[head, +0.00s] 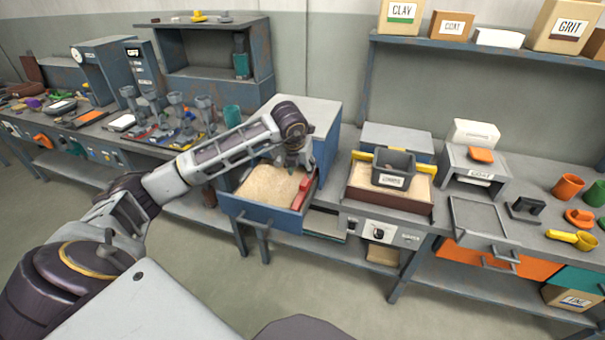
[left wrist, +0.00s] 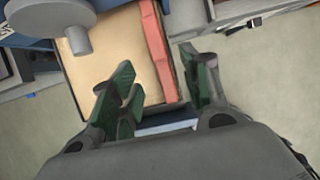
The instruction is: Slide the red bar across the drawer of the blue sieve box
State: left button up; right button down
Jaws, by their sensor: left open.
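The blue sieve box (head: 322,145) stands in the middle of the bench with its drawer (head: 247,210) pulled out toward me. The drawer holds a pale sandy fill (head: 265,188). The red bar (head: 302,192) lies lengthwise along the drawer's right side, and it also shows in the left wrist view (left wrist: 154,42). My left gripper (head: 296,164) is open, pointing down over the right part of the drawer. In the left wrist view its green-padded fingers (left wrist: 160,66) are apart, with the bar showing between them. I cannot tell whether they touch it. My right gripper is not in view.
Right of the drawer stands a sand-filled tray (head: 385,202) with a dark labelled box (head: 394,165) on it. Several metal funnel-like pieces (head: 177,105) and a teal cup (head: 232,116) stand to the left. A small grey stand (head: 480,175) is farther right.

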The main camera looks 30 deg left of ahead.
pick_arm(q)
jog(key=shift+s+d+r, duration=0.1)
jog(key=shift+s+r, duration=0.15)
jog(key=shift+r, duration=0.35)
